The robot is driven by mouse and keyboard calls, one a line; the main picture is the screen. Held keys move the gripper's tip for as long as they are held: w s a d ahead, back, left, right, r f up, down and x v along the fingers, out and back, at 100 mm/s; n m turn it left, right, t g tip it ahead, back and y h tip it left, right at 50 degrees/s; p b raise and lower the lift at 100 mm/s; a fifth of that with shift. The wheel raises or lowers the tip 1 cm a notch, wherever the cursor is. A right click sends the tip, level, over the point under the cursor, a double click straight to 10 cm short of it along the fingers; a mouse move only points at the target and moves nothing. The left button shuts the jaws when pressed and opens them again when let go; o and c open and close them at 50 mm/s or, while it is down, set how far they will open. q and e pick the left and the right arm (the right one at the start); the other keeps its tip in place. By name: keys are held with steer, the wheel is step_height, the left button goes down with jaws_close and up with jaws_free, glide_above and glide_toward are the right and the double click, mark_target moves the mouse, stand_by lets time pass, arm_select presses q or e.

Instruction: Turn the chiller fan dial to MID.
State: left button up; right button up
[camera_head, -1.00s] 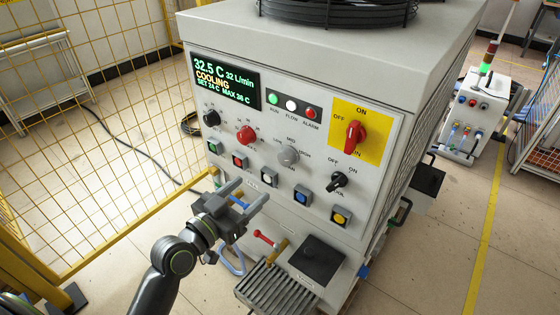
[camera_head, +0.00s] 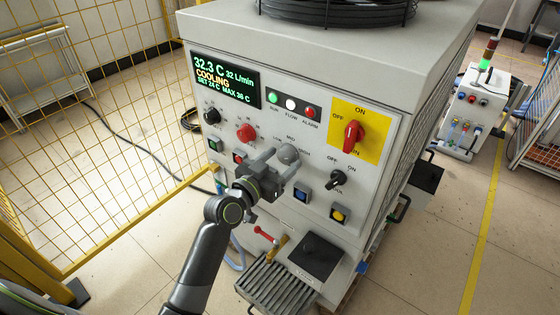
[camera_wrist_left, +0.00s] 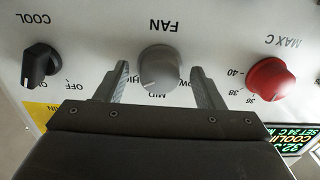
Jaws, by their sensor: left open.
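The grey chiller fan dial (camera_head: 288,153) is on the white front panel, under the label MID in the head view. In the wrist view, which shows the panel upside down, the dial (camera_wrist_left: 158,66) lies below the word FAN. A short pale mark shows on it, but I cannot tell exactly which setting it points to. My left gripper (camera_head: 280,160) is open, its fingers pointing at the panel. In the wrist view its two fingers (camera_wrist_left: 160,72) stand on either side of the dial, with gaps between. My right gripper is not in view.
A red MAX C knob (camera_wrist_left: 270,80) and a black COOL switch (camera_wrist_left: 40,64) flank the dial. A red main switch (camera_head: 354,135) sits on a yellow plate. Several square buttons lie below; my arm hides some. Yellow mesh fencing (camera_head: 110,130) stands at the left.

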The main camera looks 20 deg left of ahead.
arm_select(q)
steer(key=c, duration=1)
steer(key=shift+o, duration=0.2)
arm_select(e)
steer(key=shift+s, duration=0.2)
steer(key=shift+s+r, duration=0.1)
arm_select(q)
steer(key=shift+r+n+p, duration=0.1)
steer(key=shift+n+p, duration=0.35)
steer(key=shift+n, duration=0.55)
steer(key=n+p, duration=0.1)
steer(key=n, duration=0.1)
steer(key=shift+n, duration=0.3)
steer(key=n+p, duration=0.1)
steer(key=n, duration=0.2)
steer(key=shift+n, duration=0.3)
steer(key=shift+n+p, duration=0.9)
steer(key=shift+n, duration=0.9)
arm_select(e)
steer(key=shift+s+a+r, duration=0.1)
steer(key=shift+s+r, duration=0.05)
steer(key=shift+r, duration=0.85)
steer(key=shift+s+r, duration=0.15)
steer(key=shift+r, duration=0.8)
